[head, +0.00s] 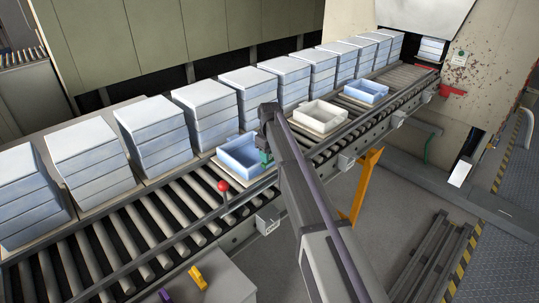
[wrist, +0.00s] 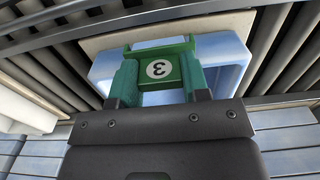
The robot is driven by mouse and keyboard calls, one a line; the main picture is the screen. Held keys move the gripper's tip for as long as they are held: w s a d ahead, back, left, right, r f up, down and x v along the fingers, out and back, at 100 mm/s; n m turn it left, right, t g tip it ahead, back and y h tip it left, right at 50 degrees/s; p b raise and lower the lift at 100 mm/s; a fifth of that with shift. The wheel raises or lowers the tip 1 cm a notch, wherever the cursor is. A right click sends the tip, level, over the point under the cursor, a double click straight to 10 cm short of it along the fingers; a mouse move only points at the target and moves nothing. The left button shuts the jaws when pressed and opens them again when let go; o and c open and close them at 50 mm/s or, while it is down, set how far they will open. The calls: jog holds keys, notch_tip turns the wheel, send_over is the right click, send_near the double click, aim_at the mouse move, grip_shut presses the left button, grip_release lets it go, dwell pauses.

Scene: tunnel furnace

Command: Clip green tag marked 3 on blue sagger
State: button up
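A green tag with a black 3 in a white circle (wrist: 160,69) sits between the fingers of my gripper (wrist: 160,84). The fingers are shut on it from both sides. In the head view the tag is a small green patch (head: 265,158) at the near right wall of an open blue sagger (head: 236,162). The sagger sits on a pale plate on the roller conveyor. In the wrist view the blue sagger (wrist: 226,48) lies right behind the tag. I cannot tell whether the tag grips its rim. My arm hides part of the sagger's right side.
A cream sagger (head: 318,126) and another blue sagger (head: 364,97) stand further along the conveyor. Stacks of pale blue boxes (head: 205,112) line its far side. A red-knobbed lever (head: 223,186) stands nearby. Yellow (head: 198,278) and purple (head: 165,295) pieces lie on the front bench.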

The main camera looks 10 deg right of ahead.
jog(key=o, duration=0.5)
notch_tip(320, 180, up, 11)
jog(key=p, duration=1)
jog(key=shift+p, duration=0.4)
jog(key=shift+f, duration=0.1)
jog(key=s+f+m+b, duration=0.2)
jog(key=s+f+b, duration=0.1)
jog(key=s, duration=0.8)
jog(key=s+f+m+b, duration=0.2)
jog(key=s+f+b, duration=0.1)
jog(key=s, duration=0.9)
jog(key=s+f+m+b, duration=0.2)
jog(key=s+f+b, duration=0.2)
jog(key=s, duration=0.7)
jog(key=shift+s, duration=0.2)
